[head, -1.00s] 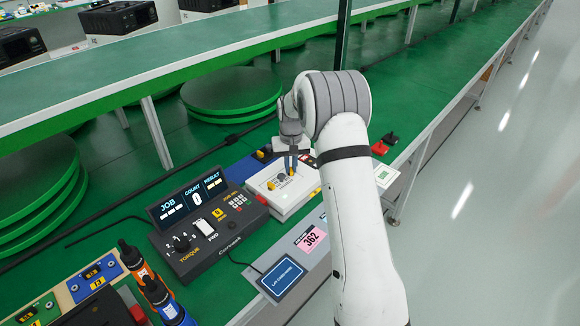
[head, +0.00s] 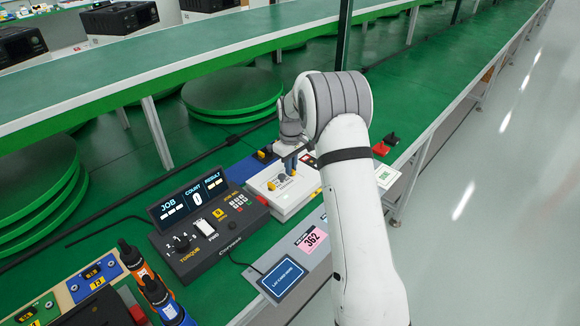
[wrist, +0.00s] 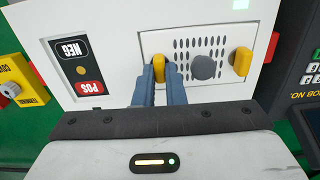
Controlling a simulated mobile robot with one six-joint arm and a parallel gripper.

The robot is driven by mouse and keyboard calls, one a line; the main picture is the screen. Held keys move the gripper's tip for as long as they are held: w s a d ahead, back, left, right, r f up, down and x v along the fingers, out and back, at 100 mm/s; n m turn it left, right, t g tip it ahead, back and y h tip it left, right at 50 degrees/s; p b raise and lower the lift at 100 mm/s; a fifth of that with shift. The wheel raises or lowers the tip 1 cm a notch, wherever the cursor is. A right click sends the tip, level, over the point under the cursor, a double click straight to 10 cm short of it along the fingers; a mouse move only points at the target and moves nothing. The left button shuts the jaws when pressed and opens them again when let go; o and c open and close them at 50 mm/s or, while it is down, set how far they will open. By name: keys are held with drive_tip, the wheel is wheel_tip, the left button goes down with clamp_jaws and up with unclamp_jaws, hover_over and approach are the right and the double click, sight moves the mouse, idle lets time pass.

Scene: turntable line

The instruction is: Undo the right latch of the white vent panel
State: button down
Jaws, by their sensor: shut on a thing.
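The white vent panel (wrist: 152,42) is set in the top of a white housing and shows slots and a round grey knob (wrist: 205,67) in the wrist view. Two yellow latches flank it. The right latch (wrist: 159,68) is at the left in this turned wrist view, between the blue-grey fingers of my gripper (wrist: 165,72), which is shut on it. The fingers hide part of it. The other latch (wrist: 241,61) stands free beyond the knob. In the head view my gripper (head: 290,165) reaches down onto the white housing (head: 288,208), with the free latch (head: 271,185) beside it.
A black NEG/POS label (wrist: 77,64) is on the housing. A dark torque controller (head: 210,225) stands close on the left in the head view. Red and black clips (head: 385,145) lie beyond the arm. Two screwdrivers (head: 150,285) stand at the lower left.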

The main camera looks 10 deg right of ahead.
idle(0.4)
drive_tip(key=c, duration=1.5)
unclamp_jaws()
wheel_tip(320, 180, up, 8)
drive_tip(key=shift+f, duration=0.1)
